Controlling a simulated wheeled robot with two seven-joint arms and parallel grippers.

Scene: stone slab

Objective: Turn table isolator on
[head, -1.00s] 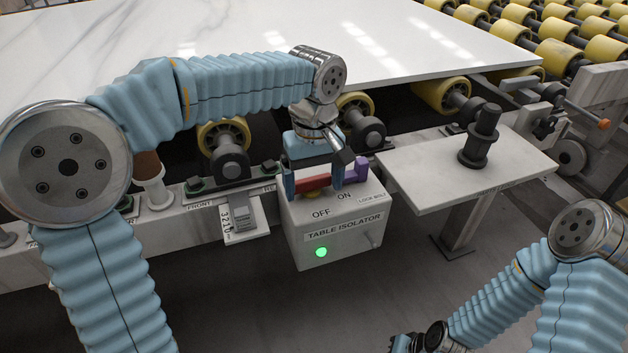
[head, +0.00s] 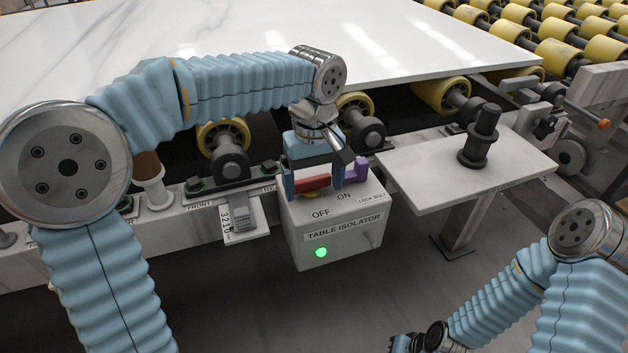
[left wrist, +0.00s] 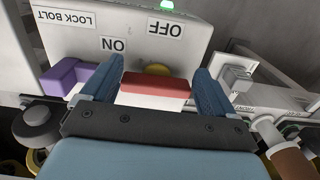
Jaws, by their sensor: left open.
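The table isolator (head: 340,250) is a pale box with OFF and ON labels on its sloped top and a lit green lamp (head: 321,252) on its front. Its red handle (head: 312,184) lies across the top, above a yellow hub (left wrist: 157,69). My left gripper (head: 314,182) is open over the box, its two blue fingers beside the ends of the red handle. In the left wrist view a gap shows between the handle and the finger on the ON side. My right gripper (head: 405,344) is at the bottom edge, mostly cut off; its jaws are unclear.
A purple lock bolt (head: 356,170) stands on the box beside the ON side, close to one finger. A pale side shelf with a black post (head: 480,135) is to the right. Rollers and a white stone slab (head: 400,40) lie behind. Floor in front is clear.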

